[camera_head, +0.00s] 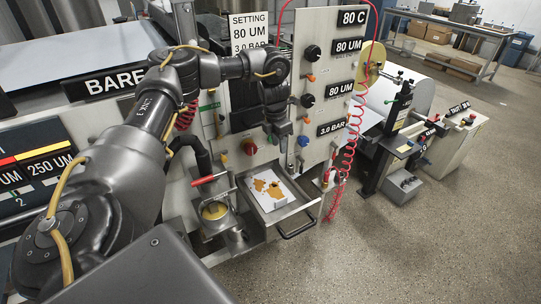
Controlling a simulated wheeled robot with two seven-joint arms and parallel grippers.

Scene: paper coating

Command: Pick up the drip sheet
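The drip sheet is a white sheet with orange-brown stains (266,191). It lies in a shallow metal tray (300,203) that sticks out from the front of the machine. My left arm comes in from the left and bends over the machine. My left gripper (278,143) points down, above and behind the sheet and close to the control panel. It looks apart from the sheet. The fingers are small and dark, so I cannot tell whether they are open or shut. My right gripper is not in view.
A metal cup with yellow liquid (214,211) stands left of the tray, near a red-handled lever (209,179). The tray has a dark handle (298,229) in front. A panel with knobs (326,90) rises behind, with a red coiled hose (345,160) at its right.

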